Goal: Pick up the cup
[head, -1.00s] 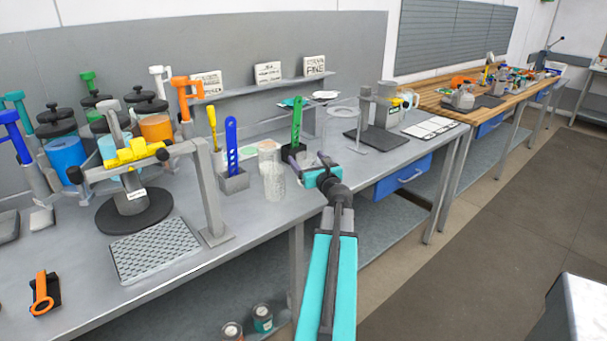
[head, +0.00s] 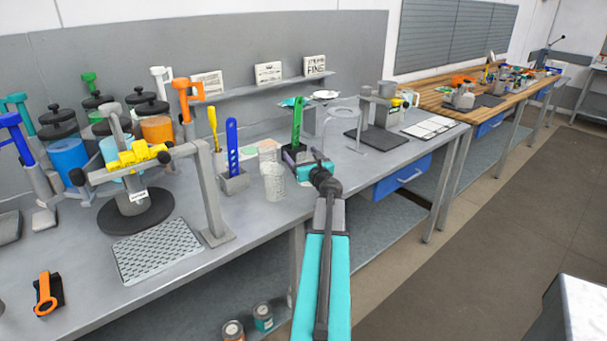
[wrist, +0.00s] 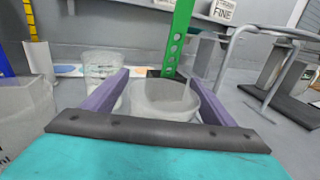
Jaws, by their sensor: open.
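A clear, patterned cup (head: 274,182) stands upright near the front edge of the grey bench in the head view. In the wrist view the cup (wrist: 100,66) is just outside the left finger. My gripper (wrist: 157,80) is open, with its two purple fingers apart. A pale grey rounded container (wrist: 160,98) shows between the fingers, in front of the green perforated paddle (wrist: 178,40). I cannot tell whether the fingers touch it. In the head view my gripper (head: 293,160) is low over the bench, right of the clear cup; its fingers are partly hidden.
A blue perforated paddle (head: 232,145) stands in a grey holder (head: 234,180) left of the cup. A grey frame with a yellow clamp (head: 138,155) is further left. A ring stand (head: 342,113) and a dark-based stand (head: 378,138) are to the right.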

